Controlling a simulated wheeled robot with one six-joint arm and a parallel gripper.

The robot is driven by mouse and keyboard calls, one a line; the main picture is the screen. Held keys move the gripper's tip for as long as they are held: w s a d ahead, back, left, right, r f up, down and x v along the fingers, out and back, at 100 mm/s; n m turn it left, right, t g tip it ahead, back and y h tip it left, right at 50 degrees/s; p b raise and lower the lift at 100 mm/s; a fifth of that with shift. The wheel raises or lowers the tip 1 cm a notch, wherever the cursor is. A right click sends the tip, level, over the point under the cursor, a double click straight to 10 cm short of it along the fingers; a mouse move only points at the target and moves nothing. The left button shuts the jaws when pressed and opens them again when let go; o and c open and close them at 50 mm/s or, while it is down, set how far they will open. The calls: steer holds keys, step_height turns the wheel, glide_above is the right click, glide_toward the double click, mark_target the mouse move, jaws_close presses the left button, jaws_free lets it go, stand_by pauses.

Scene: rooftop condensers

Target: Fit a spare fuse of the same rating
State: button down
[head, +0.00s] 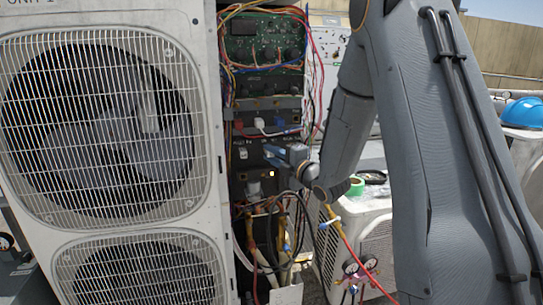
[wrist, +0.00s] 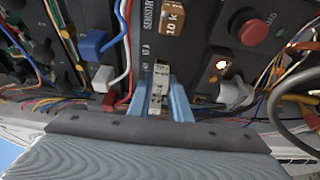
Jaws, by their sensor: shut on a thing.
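My gripper (head: 274,153) is at the open electrical compartment of the tall condenser unit (head: 208,60). In the wrist view its two blue fingers (wrist: 160,103) are closed on a slim pale piece with dark marks, which looks like a fuse (wrist: 160,80). The fuse points away from my wrist, toward the dark panel (wrist: 196,62). I cannot tell whether its far end touches the panel or sits in a holder. Its rating is not readable. No other spare fuse can be made out.
Near the fingers are a blue connector (wrist: 92,43), a white connector (wrist: 103,78), a brown "10 k" block (wrist: 172,16) and a red button (wrist: 253,32). Loose wires hang around the compartment. A green tape roll (head: 356,186) lies on a lower unit at right.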

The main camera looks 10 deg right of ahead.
steer(key=shift+w+b, duration=0.3)
steer(key=shift+w, duration=0.3)
stand_by(0.3)
steer(key=c, duration=1.5)
jaws_free()
steer(key=shift+c, duration=0.2)
